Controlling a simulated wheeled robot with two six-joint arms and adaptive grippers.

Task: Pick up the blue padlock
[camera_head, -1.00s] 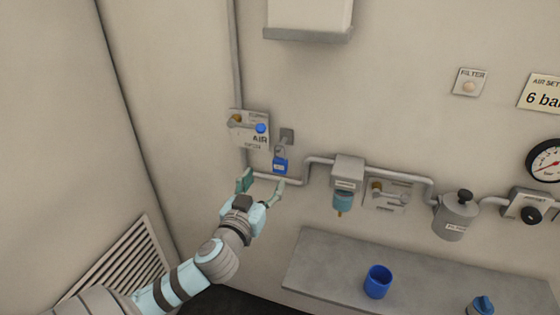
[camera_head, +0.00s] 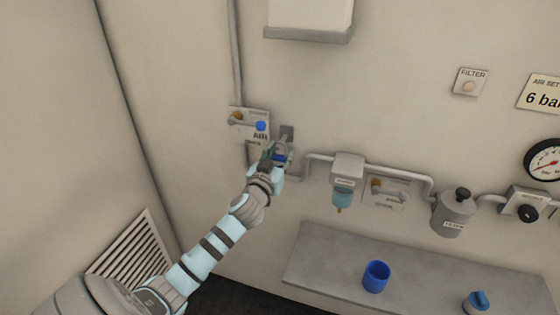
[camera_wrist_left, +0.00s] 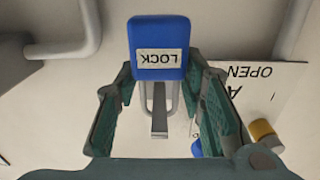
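The blue padlock (camera_wrist_left: 159,63), with a label reading LOCK, shows upside down in the left wrist view. Its grey shackle (camera_wrist_left: 175,98) hangs on a small grey bracket on the wall. My left gripper (camera_wrist_left: 163,72) is open, with one green-padded finger on each side of the shackle and the tips near the padlock body's edge. I cannot tell how deep the fingers reach or whether they touch it. In the head view my left gripper (camera_head: 277,153) largely hides the padlock. My right gripper does not show.
An AIR valve plate (camera_head: 246,122) with a blue knob is just left of the gripper. A pipe (camera_head: 320,159) runs along the wall to a filter unit (camera_head: 347,170). Below, a grey shelf (camera_head: 330,258) holds a blue cup (camera_head: 376,276) and a blue-topped object (camera_head: 478,301).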

